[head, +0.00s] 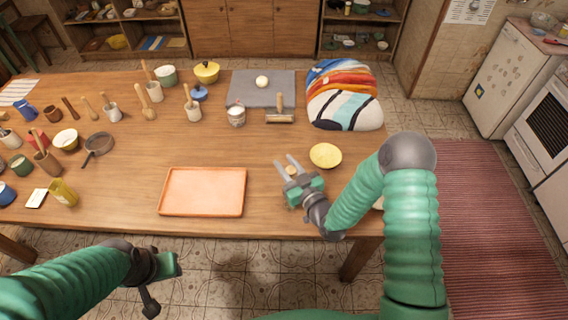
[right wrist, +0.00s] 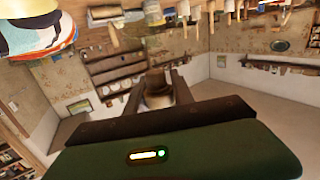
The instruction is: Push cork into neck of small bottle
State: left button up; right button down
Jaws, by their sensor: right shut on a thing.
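My right gripper (head: 289,168) is above the table's right part, right of the pink tray. It is shut on a small brown cork-like piece (head: 292,171), which also shows between the fingers in the right wrist view (right wrist: 157,91). Its exact shape is hard to make out. A small yellow-green bottle (head: 62,192) stands near the table's front left edge, far from the right gripper. Its neck is too small to show whether it is open. My left gripper (head: 160,277) is low at the front, off the table edge; its fingers are not clear.
The pink tray (head: 203,191) is empty on the table (head: 270,215). A yellow bowl (head: 325,155) is just right of the right gripper. A striped cloth-like bundle (head: 343,97), a grey mat (head: 250,88) and a tin (head: 236,116) lie farther back. Several pots and tools crowd the left.

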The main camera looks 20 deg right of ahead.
jog(key=shift+d+f, duration=0.35)
jog(key=shift+f, duration=0.3)
jog(key=shift+w, duration=0.1)
jog(key=shift+b, duration=0.3)
jog(key=shift+d, duration=0.45)
pick_arm(q)
jog(key=shift+d+f, duration=0.55)
pick_arm(e)
jog(key=shift+a, duration=0.1)
pick_arm(q)
jog(key=shift+w+a, duration=0.1)
jog(key=shift+a, duration=0.2)
pick_arm(e)
jog(key=shift+a, duration=0.3)
pick_arm(q)
jog(key=shift+f, duration=0.15)
pick_arm(e)
jog(key=shift+a, duration=0.2)
